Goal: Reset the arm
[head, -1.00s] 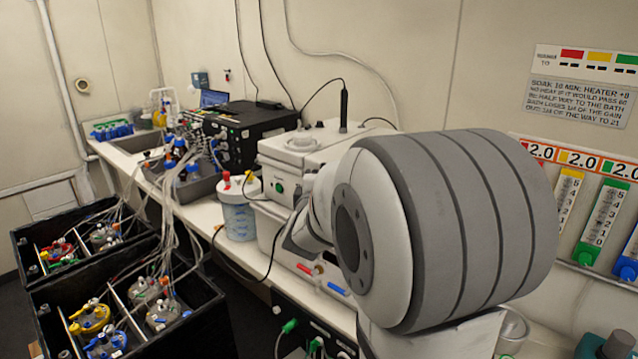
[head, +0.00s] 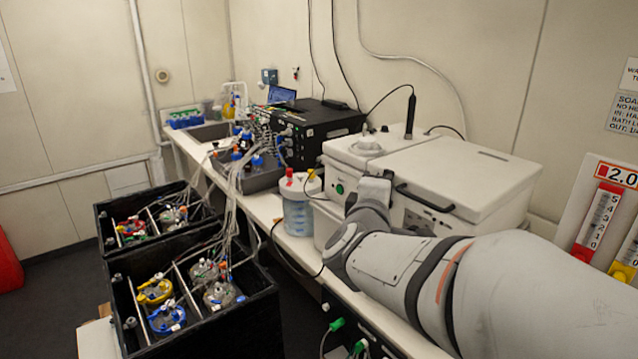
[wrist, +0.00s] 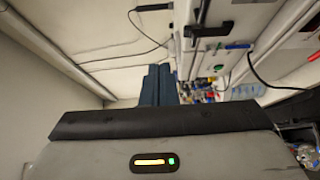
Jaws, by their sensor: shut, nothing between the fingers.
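My gripper (wrist: 159,70) shows in the wrist view as two dark blue-grey fingers side by side, shut and empty. In that view the fingers point past the bench equipment, with the pale wall and ceiling beyond. In the head view my arm (head: 400,270) reaches in from the lower right, in front of the white lidded bath unit. The fingers cannot be made out in the head view.
A white unit with a black handle (head: 480,185) stands on the bench close behind my arm. A blue-filled jar (head: 298,215) stands to its left. Black crates (head: 255,318) with tubed vessels stand at lower left. A black box (head: 325,130) is farther back.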

